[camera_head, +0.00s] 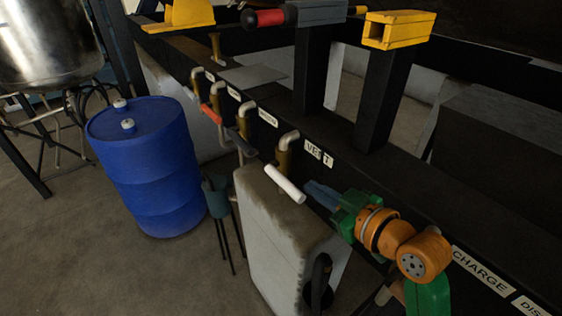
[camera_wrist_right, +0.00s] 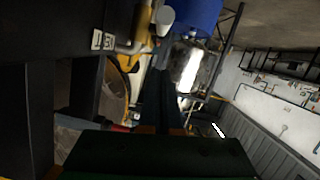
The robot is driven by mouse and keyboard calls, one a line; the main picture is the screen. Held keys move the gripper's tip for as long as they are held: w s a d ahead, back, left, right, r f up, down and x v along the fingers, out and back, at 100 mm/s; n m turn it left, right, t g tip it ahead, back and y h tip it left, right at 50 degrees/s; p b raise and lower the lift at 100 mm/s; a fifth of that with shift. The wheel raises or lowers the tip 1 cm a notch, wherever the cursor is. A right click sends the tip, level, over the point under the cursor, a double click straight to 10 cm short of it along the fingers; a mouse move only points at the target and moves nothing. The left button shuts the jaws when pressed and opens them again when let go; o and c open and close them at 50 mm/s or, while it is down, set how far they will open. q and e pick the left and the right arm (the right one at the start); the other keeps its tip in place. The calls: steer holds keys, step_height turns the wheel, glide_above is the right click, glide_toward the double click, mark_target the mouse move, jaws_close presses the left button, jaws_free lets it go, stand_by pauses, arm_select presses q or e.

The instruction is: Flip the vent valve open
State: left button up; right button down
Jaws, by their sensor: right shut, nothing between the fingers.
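The vent valve is a short bent pipe (camera_head: 287,142) with a brass-coloured body at the rail, beside the VENT label (camera_head: 319,153). Its white handle (camera_head: 285,184) slants down to the right in the head view. In the wrist view the white handle end (camera_wrist_right: 165,16) shows near the top, past the fingers. My right gripper (camera_head: 308,188) has its blue fingers shut and empty, pointing left, close to the handle's lower right end. Whether they touch it I cannot tell. The closed fingers also show in the wrist view (camera_wrist_right: 161,80). My left gripper is in neither view.
Similar valves line the rail to the left, one with an orange-red handle (camera_head: 210,114). A pale block-shaped container (camera_head: 275,235) stands below the vent. A blue drum (camera_head: 150,170) stands at left. Dark posts (camera_head: 385,97) rise behind the rail. Open floor lies at lower left.

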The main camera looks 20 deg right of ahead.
steer(key=p, duration=0.2)
glide_above(293, 192)
steer(key=f, duration=0.2)
steer(key=f+p, duration=0.1)
steer(key=f, duration=0.1)
steer(key=shift+a, duration=0.2)
steer(key=shift+w+d+f, duration=0.1)
steer(key=shift+d+f, duration=0.1)
steer(key=shift+f, duration=0.35)
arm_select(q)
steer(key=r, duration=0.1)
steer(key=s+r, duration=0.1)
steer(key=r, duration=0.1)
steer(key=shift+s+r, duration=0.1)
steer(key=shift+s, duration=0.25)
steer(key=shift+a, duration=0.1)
